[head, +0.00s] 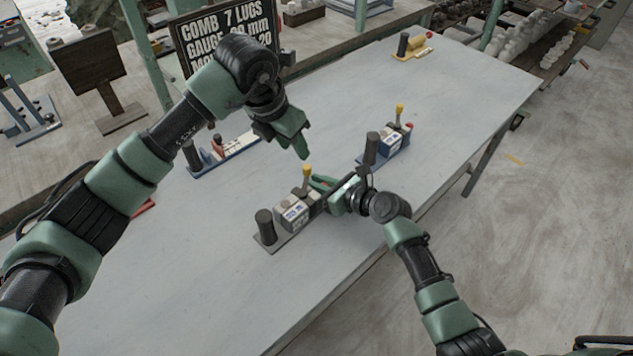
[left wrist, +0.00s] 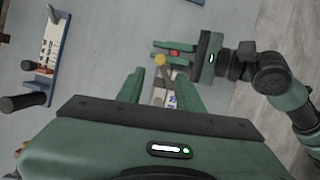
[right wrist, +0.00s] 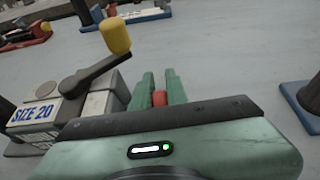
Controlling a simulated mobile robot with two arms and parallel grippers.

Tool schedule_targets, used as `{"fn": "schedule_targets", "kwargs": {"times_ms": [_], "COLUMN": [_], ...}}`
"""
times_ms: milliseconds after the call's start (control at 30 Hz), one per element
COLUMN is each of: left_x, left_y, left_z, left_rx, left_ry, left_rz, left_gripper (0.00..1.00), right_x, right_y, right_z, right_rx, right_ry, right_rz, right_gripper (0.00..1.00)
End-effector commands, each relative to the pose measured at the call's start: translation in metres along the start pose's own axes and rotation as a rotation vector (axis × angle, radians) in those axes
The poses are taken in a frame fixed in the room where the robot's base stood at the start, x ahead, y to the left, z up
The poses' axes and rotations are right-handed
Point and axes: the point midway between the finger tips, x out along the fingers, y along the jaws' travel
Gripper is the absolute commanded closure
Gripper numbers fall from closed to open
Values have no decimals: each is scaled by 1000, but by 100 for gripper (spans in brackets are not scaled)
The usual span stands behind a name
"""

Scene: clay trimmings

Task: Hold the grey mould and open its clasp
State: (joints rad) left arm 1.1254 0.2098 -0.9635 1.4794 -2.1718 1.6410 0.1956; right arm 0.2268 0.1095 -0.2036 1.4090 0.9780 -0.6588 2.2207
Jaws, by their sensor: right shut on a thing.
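The grey mould (head: 291,216) lies on the table, with an upright black handle (head: 265,226) at its near end. Its clasp lever ends in a yellow knob (head: 306,170), large in the right wrist view (right wrist: 115,37); the lever slants up from the block. My right gripper (head: 321,183) is shut on a red knob (right wrist: 159,98) at the mould's far end. My left gripper (head: 298,146) is open and empty above the mould, pointing down. In the left wrist view the yellow knob (left wrist: 159,60) shows between and beyond its fingertips (left wrist: 160,82), apart from them.
A blue mould (head: 390,145) stands beyond my right gripper. A yellow mould (head: 412,48) is at the far end. A blue-based mould with a white and red top (head: 225,152) lies behind my left arm. The near tabletop (head: 200,270) is clear.

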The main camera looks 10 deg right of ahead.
Motion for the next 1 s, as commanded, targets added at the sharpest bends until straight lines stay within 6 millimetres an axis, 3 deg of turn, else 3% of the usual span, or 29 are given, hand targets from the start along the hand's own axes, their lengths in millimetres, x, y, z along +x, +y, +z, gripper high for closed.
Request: {"fn": "schedule_targets", "kwargs": {"times_ms": [533,567,667,833,1000], "left_x": [0,0,0,2,1], "left_y": [0,0,0,1,1], "left_z": [0,0,2,15,32], "left_rx": [0,0,-21,-233,-628], "left_ry": [0,0,6,68,177], "left_rz": [0,0,0,4,52], "left_gripper": [64,59,59,59,59], "right_x": [0,0,0,0,0], "right_y": [0,0,0,0,0], "right_z": [-1,-1,-1,-1,-1], "right_rx": [0,0,0,0,0], "right_ry": [2,2,2,2,2], "right_rz": [0,0,0,0,0], "right_gripper": [100,100,100,100,100]}}
